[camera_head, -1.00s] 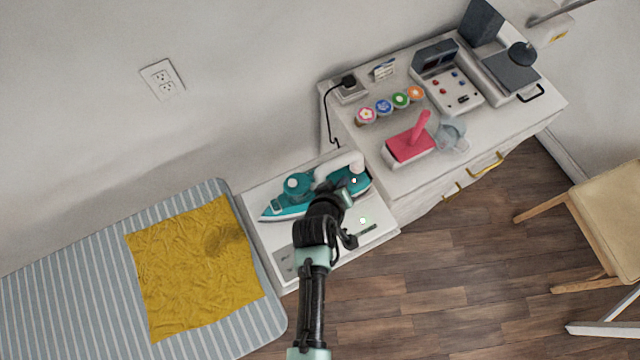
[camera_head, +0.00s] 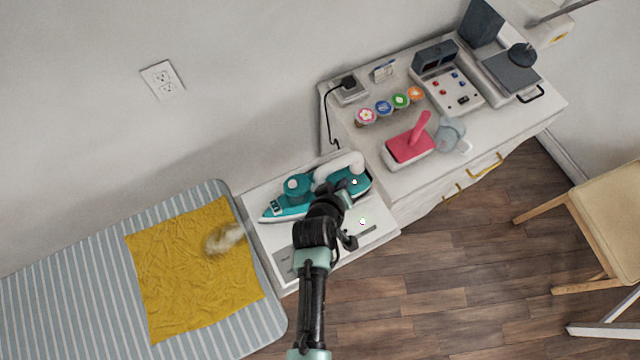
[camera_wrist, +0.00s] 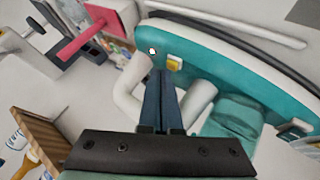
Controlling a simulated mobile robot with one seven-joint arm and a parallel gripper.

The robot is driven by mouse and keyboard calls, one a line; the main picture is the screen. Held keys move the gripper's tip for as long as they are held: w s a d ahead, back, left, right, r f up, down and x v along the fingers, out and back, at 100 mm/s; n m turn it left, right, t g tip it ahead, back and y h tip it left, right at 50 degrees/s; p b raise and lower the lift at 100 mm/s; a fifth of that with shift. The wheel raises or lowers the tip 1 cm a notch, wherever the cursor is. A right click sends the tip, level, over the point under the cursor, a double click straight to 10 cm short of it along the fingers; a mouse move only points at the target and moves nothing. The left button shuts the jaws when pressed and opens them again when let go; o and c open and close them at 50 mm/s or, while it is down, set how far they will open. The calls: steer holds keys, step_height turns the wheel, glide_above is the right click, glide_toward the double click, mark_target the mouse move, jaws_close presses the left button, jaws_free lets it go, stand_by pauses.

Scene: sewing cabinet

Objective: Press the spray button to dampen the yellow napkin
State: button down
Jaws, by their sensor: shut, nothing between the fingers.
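A teal and white iron (camera_head: 290,208) stands on the white low surface, its pointed end towards the yellow napkin (camera_head: 180,285). A pale puff of mist (camera_head: 226,238) hangs over the napkin's right side by the iron's tip. My gripper (camera_head: 346,190) is shut and empty at the iron's rear half. In the wrist view my closed fingers (camera_wrist: 161,75) point at the teal body (camera_wrist: 225,70) of the iron. Their tips are close to a small yellow button (camera_wrist: 174,63); I cannot tell whether they touch it.
The napkin lies on a blue-striped ironing pad (camera_head: 60,290). A white cabinet (camera_head: 420,190) at the right bears a pink-handled block (camera_head: 408,148), a grey object (camera_head: 450,133), several round colored pieces and a control box (camera_head: 450,85). A chair (camera_head: 600,205) stands at the right.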

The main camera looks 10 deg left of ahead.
steer(key=shift+r+p, duration=0.3)
steer(key=shift+r, duration=0.3)
step_height(320, 180, up, 6)
steer(key=p, duration=0.5)
stand_by(2.3)
